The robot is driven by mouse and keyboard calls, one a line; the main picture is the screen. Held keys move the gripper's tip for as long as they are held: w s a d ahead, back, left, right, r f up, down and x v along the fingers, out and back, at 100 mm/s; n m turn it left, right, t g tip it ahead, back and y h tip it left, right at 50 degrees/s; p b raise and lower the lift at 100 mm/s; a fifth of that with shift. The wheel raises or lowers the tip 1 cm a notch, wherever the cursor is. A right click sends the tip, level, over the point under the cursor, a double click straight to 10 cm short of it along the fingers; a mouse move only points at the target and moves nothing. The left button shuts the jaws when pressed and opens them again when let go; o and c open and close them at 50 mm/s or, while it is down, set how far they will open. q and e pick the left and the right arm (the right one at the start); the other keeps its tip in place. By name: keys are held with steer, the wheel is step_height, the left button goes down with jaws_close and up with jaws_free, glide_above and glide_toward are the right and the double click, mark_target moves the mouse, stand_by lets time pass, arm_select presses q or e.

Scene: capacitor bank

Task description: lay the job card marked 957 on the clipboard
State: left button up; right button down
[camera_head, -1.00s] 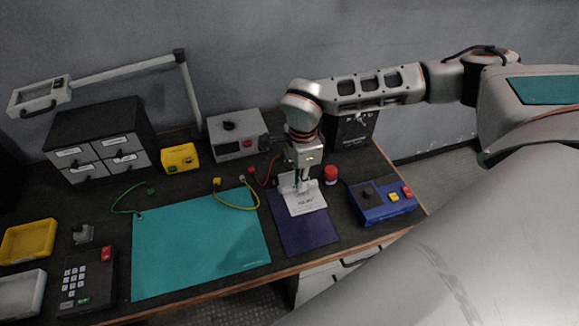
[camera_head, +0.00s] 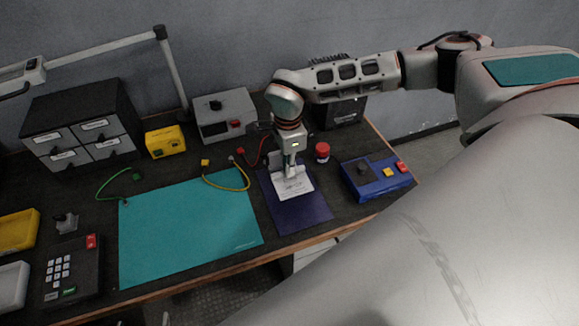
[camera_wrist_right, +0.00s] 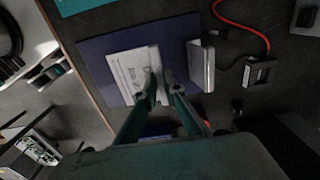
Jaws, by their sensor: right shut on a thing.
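The clipboard is a dark purple-blue board (camera_head: 303,219) at the front of the bench, right of the teal mat. It also fills much of the right wrist view (camera_wrist_right: 98,60). A white card (camera_head: 293,189) with print too small to read lies over its upper part. In the right wrist view the card (camera_wrist_right: 128,68) is within the board's outline; I cannot tell whether it lies flat on it. My right gripper (camera_head: 290,172) is shut on the card's edge, fingertips (camera_wrist_right: 163,86) low over the board. A grey block-like clip (camera_wrist_right: 201,66) stands beside the card. My left gripper is out of view.
A blue box with buttons (camera_head: 376,180) and a red-topped item (camera_head: 322,152) stand to the right. The teal mat (camera_head: 188,230) lies clear to the left. A red cable (camera_wrist_right: 246,28) runs close behind the clipboard. A grey instrument (camera_head: 224,117) stands at the back.

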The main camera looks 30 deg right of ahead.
steer(key=f, duration=0.1)
steer(key=f+b, duration=0.1)
steer(key=shift+w+f, duration=0.2)
steer(key=shift+f, duration=0.1)
steer(key=shift+f+b, duration=0.3)
steer(key=shift+f, duration=0.65)
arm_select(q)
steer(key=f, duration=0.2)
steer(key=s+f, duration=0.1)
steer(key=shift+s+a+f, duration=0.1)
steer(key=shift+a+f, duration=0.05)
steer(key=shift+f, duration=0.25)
arm_select(e)
steer(key=shift+f, duration=0.1)
steer(key=c, duration=2)
jaws_free()
steer(key=shift+c, duration=0.2)
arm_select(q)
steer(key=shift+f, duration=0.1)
